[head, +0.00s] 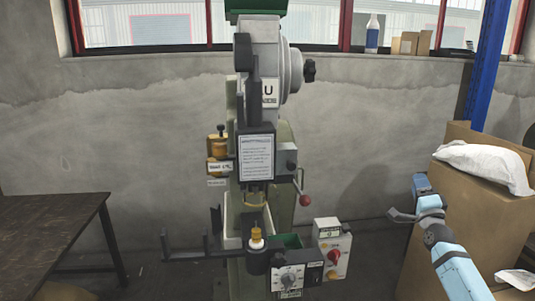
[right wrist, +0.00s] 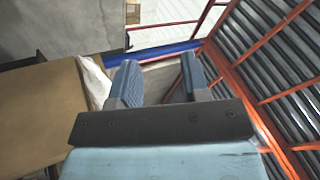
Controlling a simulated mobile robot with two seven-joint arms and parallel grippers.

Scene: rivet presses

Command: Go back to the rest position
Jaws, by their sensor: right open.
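My right gripper (head: 410,204) is on the right side of the head view, in the air in front of the cardboard boxes and apart from the press. In the right wrist view its two blue ribbed fingers (right wrist: 159,75) stand apart with nothing between them, so it is open and empty. The rivet press (head: 255,150) stands upright in the middle of the head view, well to the left of my right gripper. My left gripper is not in view.
A cardboard box (head: 465,220) with a white bag (head: 485,164) on it stands close by my right arm. A dark table (head: 50,225) is at the left. The press's control box (head: 332,250) has red and yellow parts. A blue post (head: 487,65) rises behind the boxes.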

